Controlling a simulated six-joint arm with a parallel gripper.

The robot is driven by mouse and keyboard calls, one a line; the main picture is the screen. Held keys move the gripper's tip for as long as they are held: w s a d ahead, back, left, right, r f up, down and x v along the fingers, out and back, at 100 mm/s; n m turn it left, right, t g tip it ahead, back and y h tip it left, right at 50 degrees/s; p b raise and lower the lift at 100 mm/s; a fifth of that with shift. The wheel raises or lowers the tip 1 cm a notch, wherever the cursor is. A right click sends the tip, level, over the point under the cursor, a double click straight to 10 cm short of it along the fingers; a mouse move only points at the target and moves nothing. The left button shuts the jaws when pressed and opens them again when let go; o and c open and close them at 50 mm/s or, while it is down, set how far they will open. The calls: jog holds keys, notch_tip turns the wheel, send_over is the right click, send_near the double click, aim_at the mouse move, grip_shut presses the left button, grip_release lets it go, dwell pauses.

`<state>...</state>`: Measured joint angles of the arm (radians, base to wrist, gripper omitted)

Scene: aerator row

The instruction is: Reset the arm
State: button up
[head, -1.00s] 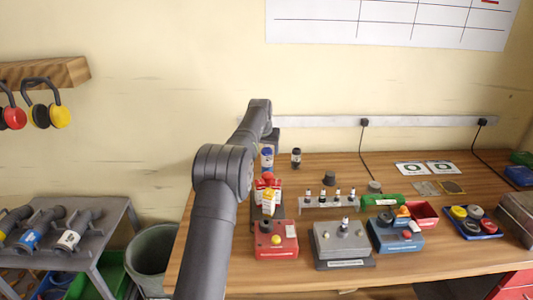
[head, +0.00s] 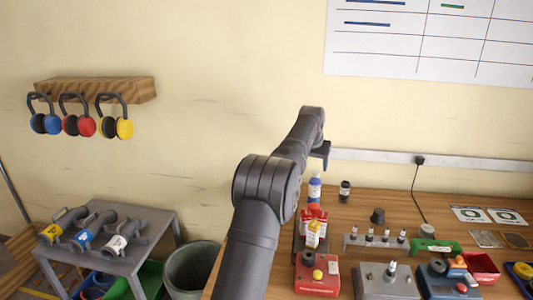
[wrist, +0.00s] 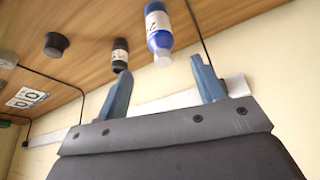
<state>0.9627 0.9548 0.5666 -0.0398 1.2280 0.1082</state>
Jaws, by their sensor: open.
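My gripper (head: 323,150) is at the far end of my outstretched arm, by the wall above the back of the wooden bench (head: 375,207). In the wrist view its two blue fingers are spread, with nothing between them (wrist: 160,66). A blue-labelled bottle (head: 315,188) stands on the bench below the gripper. A smaller dark bottle (head: 344,191) stands to its right. Both bottles also show beyond the fingertips in the wrist view, apart from the fingers.
A red box (head: 318,280), a grey box (head: 385,285) and a small rack (head: 376,240) with several pieces stand on the bench. Ear defenders (head: 78,125) hang at left. A bin (head: 190,268) and a grey side table (head: 160,235) stand below them.

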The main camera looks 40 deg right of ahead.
aim_at(316, 173)
jog(key=x, duration=1.1)
jog(key=shift+d+f, duration=0.1)
jog(key=shift+f, duration=0.3)
jog(key=shift+w+d+r, duration=0.1)
jog(key=shift+r, duration=1.7)
jog(key=shift+f, duration=0.1)
